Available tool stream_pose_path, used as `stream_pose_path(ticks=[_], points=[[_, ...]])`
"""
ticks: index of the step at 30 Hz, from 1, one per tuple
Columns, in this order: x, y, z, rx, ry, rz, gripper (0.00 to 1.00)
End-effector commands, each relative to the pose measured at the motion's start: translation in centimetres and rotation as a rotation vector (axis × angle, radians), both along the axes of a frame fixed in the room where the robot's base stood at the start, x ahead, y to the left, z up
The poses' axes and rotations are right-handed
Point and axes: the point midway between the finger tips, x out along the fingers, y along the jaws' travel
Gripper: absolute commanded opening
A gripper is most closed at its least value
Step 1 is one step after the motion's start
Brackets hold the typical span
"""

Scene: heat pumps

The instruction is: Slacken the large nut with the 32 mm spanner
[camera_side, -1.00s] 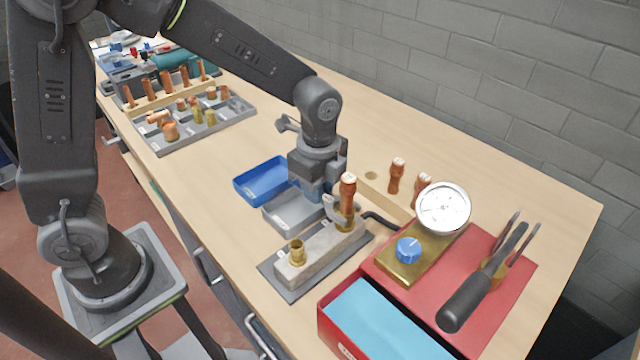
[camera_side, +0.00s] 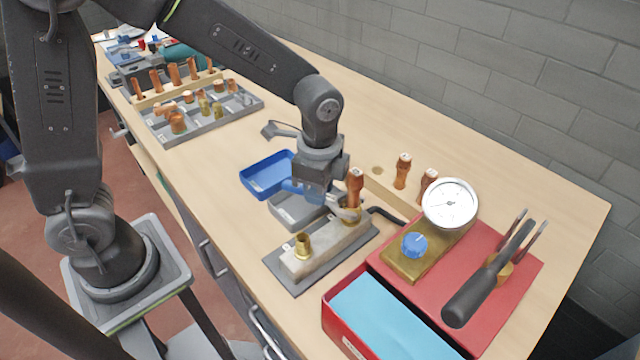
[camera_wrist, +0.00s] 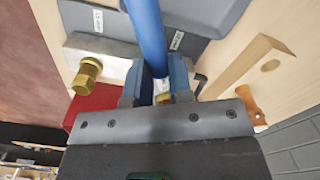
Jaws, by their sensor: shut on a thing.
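My gripper (camera_side: 322,205) is shut on a spanner with a blue handle (camera_side: 293,186). The handle also shows in the wrist view (camera_wrist: 148,35), running between my fingers (camera_wrist: 155,92). The spanner's grey head (camera_side: 345,213) is at the large brass nut (camera_side: 350,218), at the foot of an upright copper pipe (camera_side: 355,187). Whether its jaws sit fully around the nut is hard to tell. The nut is mostly hidden by the spanner and my gripper; a bit of brass shows in the wrist view (camera_wrist: 163,98). The pale block (camera_side: 325,252) carries the nut and another brass fitting (camera_side: 302,246).
A blue tray (camera_side: 246,184) and a grey tray (camera_side: 276,212) lie beside the block. A black hex key (camera_side: 388,214), a red case (camera_side: 500,290) with a gauge (camera_side: 450,203) and upright copper pieces (camera_side: 402,172) stand to the right.

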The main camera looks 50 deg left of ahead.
Motion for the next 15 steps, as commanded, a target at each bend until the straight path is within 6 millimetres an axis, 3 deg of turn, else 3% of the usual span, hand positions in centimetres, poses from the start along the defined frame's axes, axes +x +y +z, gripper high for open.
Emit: stream_pose_path(ticks=[15], points=[[-0.13,-0.13,-0.05,-0.001,0.004,-0.004,0.0]])
